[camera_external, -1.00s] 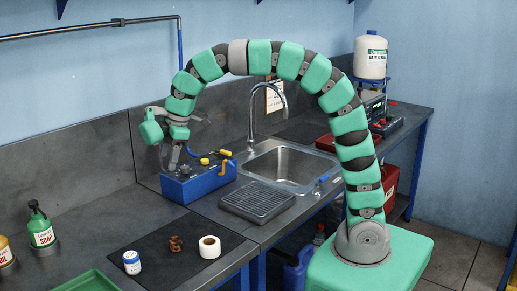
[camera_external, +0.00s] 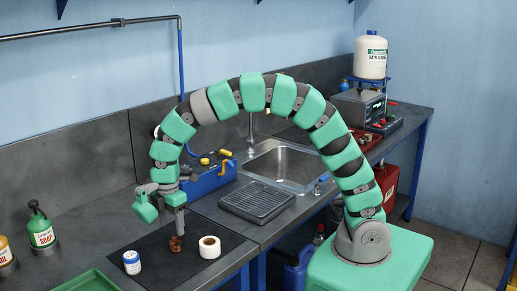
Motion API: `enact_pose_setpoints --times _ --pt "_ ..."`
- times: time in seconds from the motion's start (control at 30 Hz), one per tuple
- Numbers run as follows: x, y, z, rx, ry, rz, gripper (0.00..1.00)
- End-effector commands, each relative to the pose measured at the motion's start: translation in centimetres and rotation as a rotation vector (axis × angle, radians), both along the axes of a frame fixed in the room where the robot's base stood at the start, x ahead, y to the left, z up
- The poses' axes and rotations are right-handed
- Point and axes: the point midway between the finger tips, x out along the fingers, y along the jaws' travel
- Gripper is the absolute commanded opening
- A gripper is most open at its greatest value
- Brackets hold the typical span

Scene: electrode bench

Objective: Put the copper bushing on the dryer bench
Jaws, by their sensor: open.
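The copper bushing (camera_external: 176,245) is a small brown piece on the dark mat (camera_external: 150,258) at the front of the counter. It stands between a small white jar with a blue label and a white tape roll. My gripper (camera_external: 179,232) is open and points down at the bushing from above. Its lower end overlaps the top of the bushing in this view. I cannot tell whether the fingers are around it or touching it. No surface is clearly marked as the dryer bench.
The white jar (camera_external: 132,262) and the tape roll (camera_external: 209,247) stand close on either side. A green tray (camera_external: 88,282) is at the front left. A blue box (camera_external: 208,180), a drain grate (camera_external: 257,202) and a sink (camera_external: 290,165) lie behind. A green soap bottle (camera_external: 41,229) is at left.

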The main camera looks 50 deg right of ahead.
Motion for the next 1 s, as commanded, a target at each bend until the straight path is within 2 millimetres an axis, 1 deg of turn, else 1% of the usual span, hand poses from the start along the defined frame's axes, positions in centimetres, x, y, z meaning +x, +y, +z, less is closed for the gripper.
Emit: enact_pose_setpoints --times 0.03,0.27,0.4,0.53,0.63,0.8,0.87,0.9,1.0 --pt "-0.1 0.0 -0.5 -0.001 0.001 0.000 0.59" --pt "-0.3 -0.1 -1.9 0.000 0.000 0.000 0.59" --pt "-0.8 -0.2 -3.7 -0.001 0.000 0.000 0.59" --pt "-0.7 -0.2 -5.4 0.000 -0.001 0.000 0.59" --pt "-0.7 -0.2 -5.9 0.000 -0.001 0.000 0.59" --pt "-0.7 -0.1 -5.9 0.002 -0.002 -0.001 0.59" --pt "-0.7 -0.1 -5.9 0.002 -0.002 -0.001 0.42" --pt "-0.7 -0.1 -5.9 0.002 -0.002 -0.001 0.31" --pt "-0.7 -0.1 -5.9 0.002 -0.002 -0.001 0.05"
